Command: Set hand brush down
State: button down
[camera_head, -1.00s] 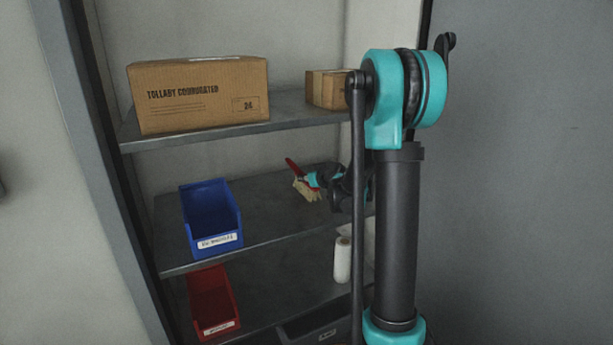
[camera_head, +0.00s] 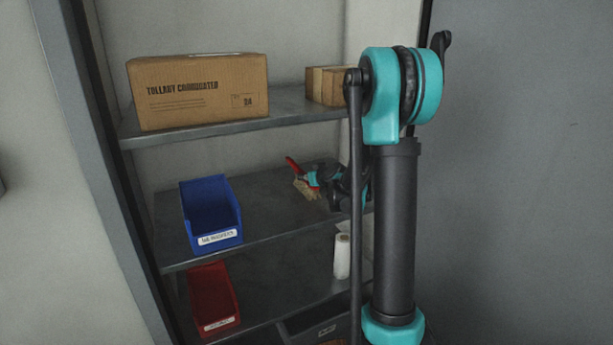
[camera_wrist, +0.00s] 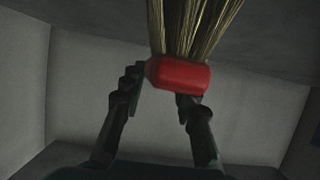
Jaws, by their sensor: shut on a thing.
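The hand brush (camera_head: 305,186) has a red handle and pale bristles. In the head view it is at the middle shelf (camera_head: 262,213), right of the blue bin, with its bristles facing down; I cannot tell whether they touch the shelf. In the wrist view the brush's red body (camera_wrist: 178,74) lies across my fingertips, with the bristles (camera_wrist: 190,28) at the top of the picture. My gripper (camera_wrist: 158,98) is shut on the brush. In the head view my gripper (camera_head: 316,180) is small and partly hidden by my arm.
A blue bin (camera_head: 211,216) stands on the middle shelf at the left. A large cardboard box (camera_head: 198,92) and a smaller box (camera_head: 326,86) sit on the shelf above. A red bin (camera_head: 213,299) and a white roll (camera_head: 342,256) are below. The middle shelf is clear between blue bin and brush.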

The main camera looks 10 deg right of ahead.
jog(key=shift+f, duration=0.2)
jog(key=c, duration=1.5)
grip_release()
jog(key=shift+f, duration=0.1)
jog(key=o, duration=0.4)
jog(key=shift+o, duration=0.2)
jog(key=shift+s, duration=0.1)
